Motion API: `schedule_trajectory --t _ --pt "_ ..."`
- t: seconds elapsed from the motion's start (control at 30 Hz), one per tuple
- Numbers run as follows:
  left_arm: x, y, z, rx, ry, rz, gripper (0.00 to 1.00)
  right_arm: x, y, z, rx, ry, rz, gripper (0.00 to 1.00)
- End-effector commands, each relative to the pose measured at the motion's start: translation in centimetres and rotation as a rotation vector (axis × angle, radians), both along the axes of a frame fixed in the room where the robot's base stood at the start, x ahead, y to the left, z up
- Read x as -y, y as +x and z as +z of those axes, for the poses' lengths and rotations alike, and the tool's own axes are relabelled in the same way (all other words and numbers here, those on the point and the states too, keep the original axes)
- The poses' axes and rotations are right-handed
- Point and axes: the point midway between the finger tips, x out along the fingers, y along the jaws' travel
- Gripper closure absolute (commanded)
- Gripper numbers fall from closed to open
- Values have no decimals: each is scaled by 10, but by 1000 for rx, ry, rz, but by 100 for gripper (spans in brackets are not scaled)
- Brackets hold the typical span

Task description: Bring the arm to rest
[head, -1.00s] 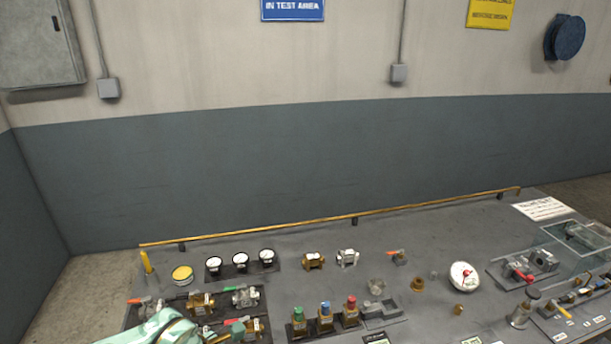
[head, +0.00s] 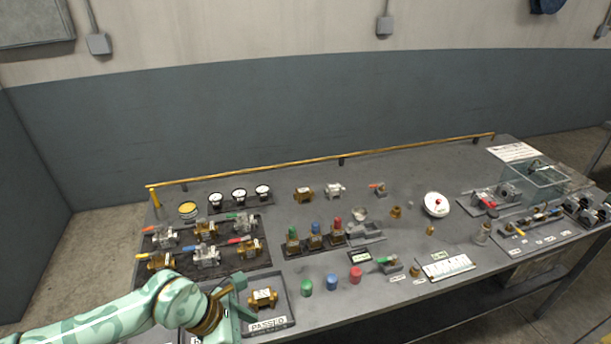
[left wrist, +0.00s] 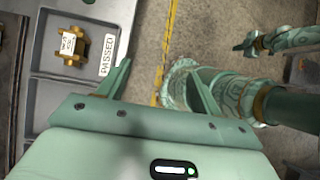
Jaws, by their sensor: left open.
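My left arm comes in from the lower left of the head view. Its gripper (head: 238,304) is at the front left edge of the bench (head: 410,315), beside a tray (head: 291,306) labelled PASSED. A brass valve body (head: 262,298) with a white tag sits in that tray. In the left wrist view my left gripper (left wrist: 160,86) has its fingers wide apart with nothing between them. The tagged valve (left wrist: 73,47) lies to the left of the fingers, apart from them. Part of my other arm shows at the upper right, with what looks like its gripper (left wrist: 246,45); its jaws are unclear.
A tray of several lever valves (head: 207,257) lies behind my left gripper. Gauges (head: 239,196), coloured caps (head: 332,282) and a white dial (head: 436,204) stand on the bench. A brass rail (head: 320,160) runs along the back. Floor (left wrist: 148,50) lies beyond the bench edge.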

Motion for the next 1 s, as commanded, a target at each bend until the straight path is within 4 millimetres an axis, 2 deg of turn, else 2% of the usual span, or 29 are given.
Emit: schedule_trajectory --t 0.17,0.27,0.37,0.4,0.47,0.5,0.57,0.6,0.67,0.7,0.77,0.8,0.83,0.9,1.0 --pt "42 -11 23 -15 -205 30 35 0 9 0 12 1 0 100" --pt "72 -17 48 -30 -383 75 35 0 6 0 9 0 0 100" --pt "100 -20 85 -58 -612 156 35 0 1 0 2 0 0 100" --pt "109 -19 105 -75 -726 207 35 0 0 0 0 0 0 100" --pt "117 -15 139 -108 -918 312 35 0 0 0 0 -1 0 100" --pt "116 -10 163 -137 -1059 406 35 0 1 0 0 -1 0 100" --pt "101 5 197 -190 -1289 592 35 0 1 0 1 -1 0 100" --pt "81 16 214 -230 -1438 746 35 0 1 0 1 -1 0 100" --pt "40 32 224 -293 -1637 1005 35 0 1 0 1 -1 0 100" --pt "10 39 221 -335 -1745 1193 35 1 1 0 1 -1 0 100" --pt "-38 42 202 -392 -1867 1486 35 1 1 0 1 -1 0 100" --pt "-65 37 185 -426 -1917 1675 35 1 1 0 2 -2 0 100" --pt "-84 32 172 -444 -1940 1805 35 1 1 0 2 -2 0 100" --pt "-116 14 142 -478 -1955 2073 35 1 1 0 2 -2 0 100" --pt "-148 -18 105 -509 -1921 2389 35 1 2 0 2 -2 0 100"
